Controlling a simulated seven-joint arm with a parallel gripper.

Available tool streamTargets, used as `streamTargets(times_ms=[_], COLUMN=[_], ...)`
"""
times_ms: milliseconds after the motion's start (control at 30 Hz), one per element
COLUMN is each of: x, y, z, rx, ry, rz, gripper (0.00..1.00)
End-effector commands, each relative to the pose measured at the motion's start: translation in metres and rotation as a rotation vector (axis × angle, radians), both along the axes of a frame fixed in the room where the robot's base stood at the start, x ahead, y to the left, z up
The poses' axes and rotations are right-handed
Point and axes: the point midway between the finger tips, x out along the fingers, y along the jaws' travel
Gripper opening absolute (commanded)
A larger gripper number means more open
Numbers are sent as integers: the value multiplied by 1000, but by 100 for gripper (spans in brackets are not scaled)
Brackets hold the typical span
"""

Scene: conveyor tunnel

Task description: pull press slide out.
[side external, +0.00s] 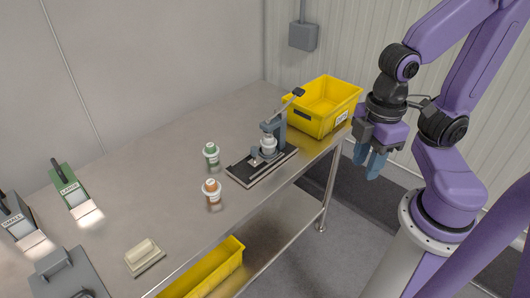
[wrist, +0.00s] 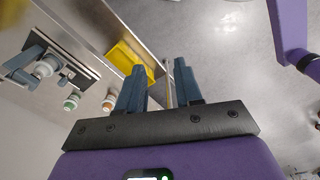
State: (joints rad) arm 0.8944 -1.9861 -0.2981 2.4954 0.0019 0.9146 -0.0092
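The press (side external: 272,128) is a grey-blue stand with a raised lever, on a dark base plate (side external: 248,172) near the table's right end. A white jar (side external: 268,144) stands in it under the head. A small grey metal piece, apparently the slide (side external: 258,158), lies low at the front of the jar; its details are too small to tell. The press also shows at the left of the wrist view (wrist: 30,56). My gripper (side external: 369,166) hangs fingers down beyond the table's right edge, apart from the press. In the wrist view its fingers (wrist: 159,66) are apart with nothing between them.
A green-labelled jar (side external: 211,154) and an orange-labelled jar (side external: 212,190) stand left of the press. A yellow bin (side external: 322,106) stands behind it, near my gripper. Another yellow bin (side external: 205,272) is below the tabletop. Labelled units (side external: 72,190) stand far left.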

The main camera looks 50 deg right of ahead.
Motion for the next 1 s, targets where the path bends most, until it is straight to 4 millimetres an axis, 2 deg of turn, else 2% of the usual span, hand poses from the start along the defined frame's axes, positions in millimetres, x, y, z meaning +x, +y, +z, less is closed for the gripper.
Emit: streamTargets(times_ms=[167,400,567,767,900,1000], x=[31,115,177,254,304,335], y=[16,40,42,26,3,-17], z=[5,9,5,-6,-19,-29], rx=[-5,-15,-20,-24,-27,-28], ry=[0,-1,1,2,6,8], rz=[16,76,117,168,203,228], gripper=[51,51,51,51,51,51])
